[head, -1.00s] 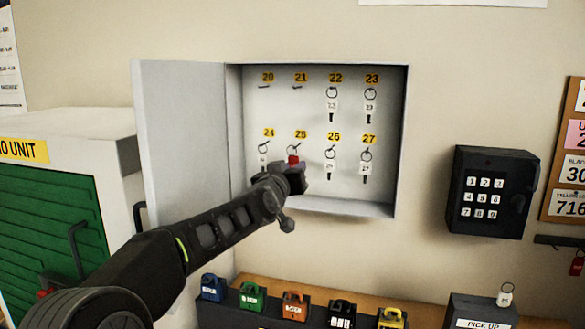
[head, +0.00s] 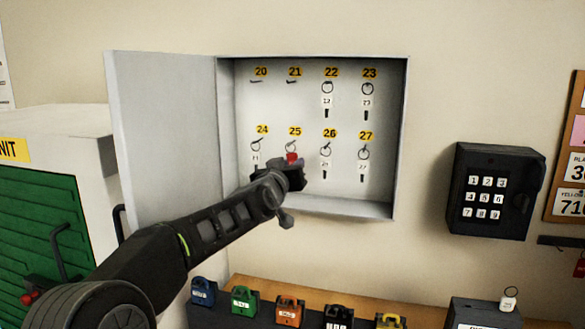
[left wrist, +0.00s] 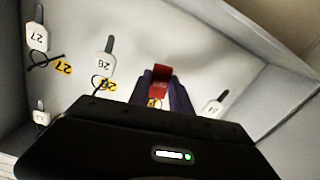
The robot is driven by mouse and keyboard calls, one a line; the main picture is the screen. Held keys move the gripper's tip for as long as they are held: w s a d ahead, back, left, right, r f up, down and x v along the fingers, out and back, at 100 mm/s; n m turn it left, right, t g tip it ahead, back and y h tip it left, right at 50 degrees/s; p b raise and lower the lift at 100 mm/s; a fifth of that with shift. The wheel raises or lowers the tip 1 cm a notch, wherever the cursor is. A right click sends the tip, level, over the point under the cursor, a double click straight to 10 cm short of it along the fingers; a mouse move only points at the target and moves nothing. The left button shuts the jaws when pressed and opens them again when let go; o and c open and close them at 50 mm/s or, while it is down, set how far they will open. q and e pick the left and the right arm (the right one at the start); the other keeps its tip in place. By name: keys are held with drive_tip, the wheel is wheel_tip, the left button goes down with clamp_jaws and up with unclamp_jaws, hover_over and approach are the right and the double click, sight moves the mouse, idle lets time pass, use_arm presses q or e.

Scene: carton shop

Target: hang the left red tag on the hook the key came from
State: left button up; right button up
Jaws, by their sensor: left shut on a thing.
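My left gripper (head: 294,180) is shut on a red tag (head: 292,158) inside the open key cabinet (head: 230,130), just below the label 25 (head: 295,132). A ring shows above the tag at the hook under 25; I cannot tell whether it hangs freely on it. In the left wrist view the red tag (left wrist: 160,78) stands between the fingertips. Hooks 20 (head: 257,82) and 21 (head: 293,83) are bare. Keys hang under 22, 23, 24, 26 and 27. My right gripper is not in view.
The cabinet door (head: 165,140) stands open at the left. A black keypad box (head: 495,190) is on the wall at the right. Several coloured padlocks (head: 287,308) stand below on a dark rack. Another red tag (head: 579,265) hangs at the right edge.

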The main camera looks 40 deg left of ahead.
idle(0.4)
use_arm(q)
drive_tip(key=o, duration=1.1)
drive_tip(key=shift+c, duration=0.2)
drive_tip(key=b+v, duration=0.1)
drive_tip(key=v, duration=0.6)
drive_tip(key=shift+s+d+b, duration=0.15)
drive_tip(key=shift+s+b, duration=0.2)
drive_tip(key=shift+s, duration=0.05)
